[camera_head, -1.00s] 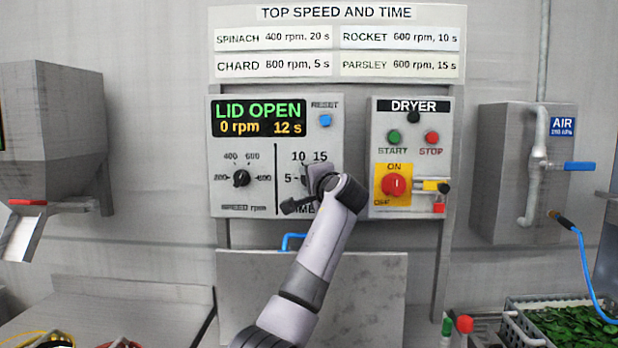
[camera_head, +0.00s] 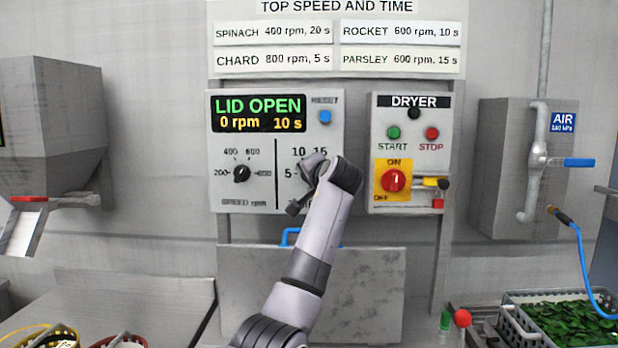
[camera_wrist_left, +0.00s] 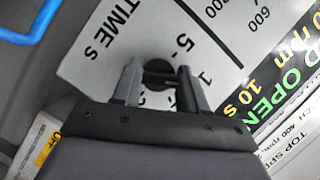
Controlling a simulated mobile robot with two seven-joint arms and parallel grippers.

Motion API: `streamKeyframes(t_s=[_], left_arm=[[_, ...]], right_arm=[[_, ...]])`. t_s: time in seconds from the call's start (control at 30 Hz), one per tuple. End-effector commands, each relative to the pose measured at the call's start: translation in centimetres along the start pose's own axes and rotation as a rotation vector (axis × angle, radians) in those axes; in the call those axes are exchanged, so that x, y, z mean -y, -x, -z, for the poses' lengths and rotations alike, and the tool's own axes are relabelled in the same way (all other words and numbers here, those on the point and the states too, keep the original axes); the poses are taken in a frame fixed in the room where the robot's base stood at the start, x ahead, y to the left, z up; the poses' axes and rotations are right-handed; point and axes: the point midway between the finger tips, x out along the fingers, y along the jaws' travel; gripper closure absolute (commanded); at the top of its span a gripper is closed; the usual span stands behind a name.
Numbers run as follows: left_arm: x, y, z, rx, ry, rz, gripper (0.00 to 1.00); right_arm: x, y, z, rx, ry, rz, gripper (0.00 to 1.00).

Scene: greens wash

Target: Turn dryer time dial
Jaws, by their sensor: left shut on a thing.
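The time dial (camera_wrist_left: 158,73) is a dark round knob on the control panel (camera_wrist_left: 95,72), above the TIME s label in the left wrist view. My left gripper (camera_wrist_left: 158,82) is shut on it, one finger on each side. In the head view my left gripper (camera_head: 304,188) and wrist cover the dial; the numbers 10 and 15 and a 5 show around it. The display (camera_head: 258,114) reads LID OPEN, 0 rpm, 10 s. My right gripper is not in view.
The speed dial (camera_head: 242,174) sits left of the time dial. The dryer box (camera_head: 411,140) with green START, red STOP and a red rotary switch (camera_head: 394,181) stands to the right. A blue handle (camera_head: 289,236) and grey lid (camera_head: 238,290) are below. A sign (camera_head: 337,60) lists speeds and times.

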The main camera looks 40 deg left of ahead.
Motion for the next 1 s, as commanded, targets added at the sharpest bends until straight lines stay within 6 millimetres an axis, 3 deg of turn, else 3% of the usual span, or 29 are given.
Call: streamKeyframes(t_s=[0.17, 0.2, 0.23, 0.27, 0.67, 1.0], left_arm=[[0.0, 0.0, 0.1, -0.002, -0.001, 0.0, 0.88], [0.0, 0.0, 0.1, -0.002, -0.001, 0.0, 0.44], [0.0, 0.0, 0.1, -0.002, -0.001, 0.0, 0.35], [0.0, 0.0, 0.1, -0.002, -0.001, 0.0, 0.32], [-0.1, 0.7, 0.0, -0.002, -0.001, 0.001, 0.32], [-0.2, 5.5, 0.0, -0.005, 0.001, 0.0, 0.32]], right_arm=[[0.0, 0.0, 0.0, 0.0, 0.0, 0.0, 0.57], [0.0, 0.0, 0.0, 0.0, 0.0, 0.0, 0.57], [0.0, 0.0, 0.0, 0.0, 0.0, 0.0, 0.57], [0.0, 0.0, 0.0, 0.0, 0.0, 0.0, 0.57], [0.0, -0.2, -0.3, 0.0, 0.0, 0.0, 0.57], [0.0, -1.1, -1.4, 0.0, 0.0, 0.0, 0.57]])
